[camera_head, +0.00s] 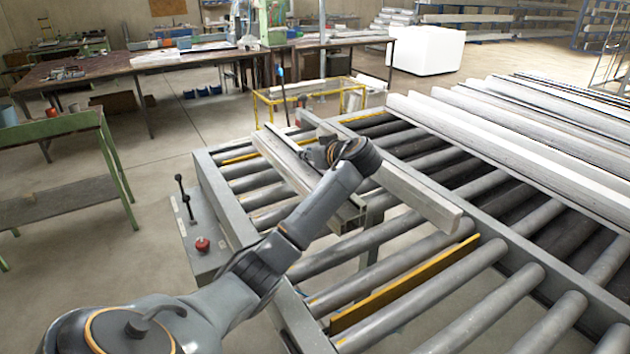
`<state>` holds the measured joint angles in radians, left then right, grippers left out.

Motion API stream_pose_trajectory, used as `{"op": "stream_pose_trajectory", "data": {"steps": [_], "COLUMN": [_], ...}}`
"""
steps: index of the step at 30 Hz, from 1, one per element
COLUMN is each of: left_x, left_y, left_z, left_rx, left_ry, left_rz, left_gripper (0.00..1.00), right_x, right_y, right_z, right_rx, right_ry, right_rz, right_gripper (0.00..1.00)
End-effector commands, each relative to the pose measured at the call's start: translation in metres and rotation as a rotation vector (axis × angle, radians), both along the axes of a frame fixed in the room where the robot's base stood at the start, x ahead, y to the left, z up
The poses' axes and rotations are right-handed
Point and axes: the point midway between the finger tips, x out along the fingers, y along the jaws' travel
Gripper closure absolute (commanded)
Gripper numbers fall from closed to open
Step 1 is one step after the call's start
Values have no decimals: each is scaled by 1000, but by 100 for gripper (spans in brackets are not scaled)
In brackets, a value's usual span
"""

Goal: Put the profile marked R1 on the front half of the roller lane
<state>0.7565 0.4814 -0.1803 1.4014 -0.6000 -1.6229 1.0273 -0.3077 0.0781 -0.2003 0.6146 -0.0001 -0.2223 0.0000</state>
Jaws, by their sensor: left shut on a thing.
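The right profile's near end stands out over the rollers near the yellow bar (405,287). My left gripper (318,155) is at the far part of the two profiles and is shut on a profile. My wrist covers the grip, so I cannot tell for sure which one it holds. No R1 mark is readable. The rollers in front of the yellow bar are bare. My right gripper is not in view.
A red button (202,244) and a black lever (184,198) sit on a control box at the lane's left side. Long profiles (510,145) lie stacked on the right. A green stand (70,200) is at the left. Workbenches and a yellow frame (262,110) are behind.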

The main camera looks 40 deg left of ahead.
Motion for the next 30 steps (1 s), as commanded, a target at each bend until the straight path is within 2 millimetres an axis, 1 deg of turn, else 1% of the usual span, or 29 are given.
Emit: {"op": "stream_pose_trajectory", "data": {"steps": [1,6,11,14,18,21,24,28,29,30], "left_x": [-5,-14,-16,-20,-21,-21,-20,-20,-20,-20], "left_y": [-6,-23,-29,-36,-36,-36,-36,-36,-36,-36], "left_z": [-6,-31,-41,-49,-66,-77,-81,-81,-83,-83], "left_rx": [3,2,2,2,4,4,3,3,-1,-1], "left_ry": [6,3,1,3,5,2,-1,-1,2,2], "left_rz": [0,1,1,0,2,3,2,1,1,1], "left_gripper": [100,100,100,100,100,100,100,100,78,70], "right_x": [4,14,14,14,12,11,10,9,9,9], "right_y": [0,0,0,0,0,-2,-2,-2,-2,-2], "right_z": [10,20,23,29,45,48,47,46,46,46], "right_rx": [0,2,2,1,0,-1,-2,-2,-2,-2], "right_ry": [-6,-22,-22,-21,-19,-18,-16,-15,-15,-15], "right_rz": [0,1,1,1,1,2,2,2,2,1], "right_gripper": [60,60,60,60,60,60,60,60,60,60]}}
